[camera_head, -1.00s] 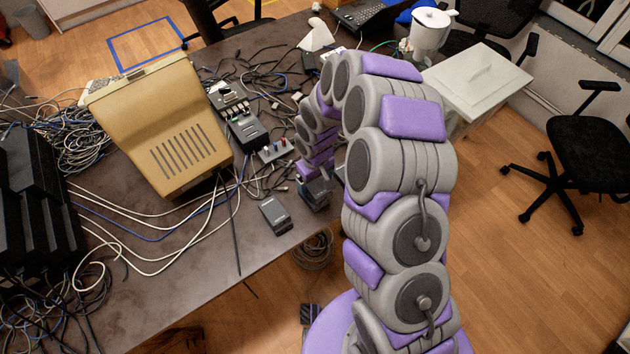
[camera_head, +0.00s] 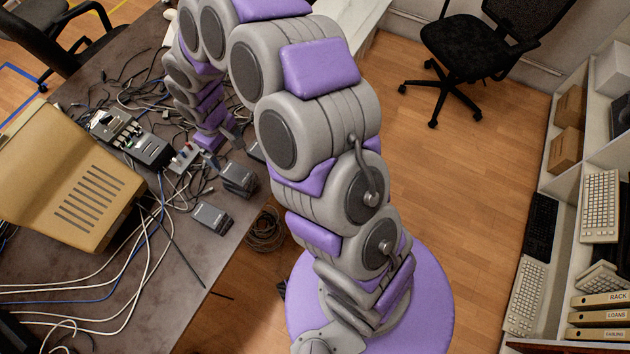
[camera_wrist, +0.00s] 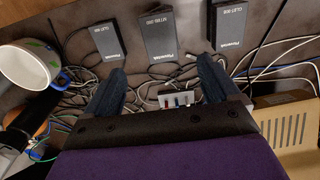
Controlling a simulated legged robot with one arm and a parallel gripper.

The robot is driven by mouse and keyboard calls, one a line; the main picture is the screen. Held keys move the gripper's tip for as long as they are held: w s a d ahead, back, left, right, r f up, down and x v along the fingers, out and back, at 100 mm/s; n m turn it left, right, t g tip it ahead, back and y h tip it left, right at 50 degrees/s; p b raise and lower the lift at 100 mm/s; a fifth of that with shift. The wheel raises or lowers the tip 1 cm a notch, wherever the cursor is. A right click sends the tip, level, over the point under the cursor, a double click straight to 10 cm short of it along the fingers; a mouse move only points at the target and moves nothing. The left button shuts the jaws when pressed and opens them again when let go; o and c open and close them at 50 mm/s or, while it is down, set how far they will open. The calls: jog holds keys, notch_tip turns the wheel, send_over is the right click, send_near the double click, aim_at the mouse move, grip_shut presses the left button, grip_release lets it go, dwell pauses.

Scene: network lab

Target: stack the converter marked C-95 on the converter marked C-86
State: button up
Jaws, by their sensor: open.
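Three dark grey box converters lie flat on the desk (camera_head: 190,265) near its edge, in a row in the wrist view: left (camera_wrist: 106,40), middle (camera_wrist: 161,36) and right (camera_wrist: 230,25). Their white label print is too small to read surely, so I cannot tell which are C-95 and C-86. The head view shows the right one (camera_head: 213,217) and the middle one (camera_head: 238,178); the left one is mostly hidden behind my arm. My gripper (camera_wrist: 161,68) is open and empty, its fingers apart above the desk, with the converters beyond the fingertips. None is held or stacked.
Tangled cables (camera_wrist: 150,95) cover the desk around the converters. A small box with coloured switches (camera_wrist: 178,98) lies below the gripper. A beige monitor (camera_head: 75,175) stands to the left in the head view. A white mug (camera_wrist: 28,66) is at left in the wrist view.

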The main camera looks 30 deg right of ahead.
jog(key=s+d+r+m, duration=0.1)
jog(key=s+d+r, duration=0.3)
jog(key=s+r, duration=0.4)
jog(key=s+d+r+m, duration=0.2)
jog(key=s+d+r, duration=0.1)
jog(key=s, duration=0.5)
jog(key=s+d+r+m+g, duration=0.1)
jog(key=s+d+r+m, duration=0.1)
jog(key=s, duration=0.6)
jog(key=s+d+r+m, duration=0.1)
jog(key=s+d+r, duration=0.3)
jog(key=s+r, duration=0.2)
jog(key=shift+s+r+m+g, duration=0.25)
jog(key=shift+s+m+g, duration=0.15)
jog(key=shift+s, duration=0.6)
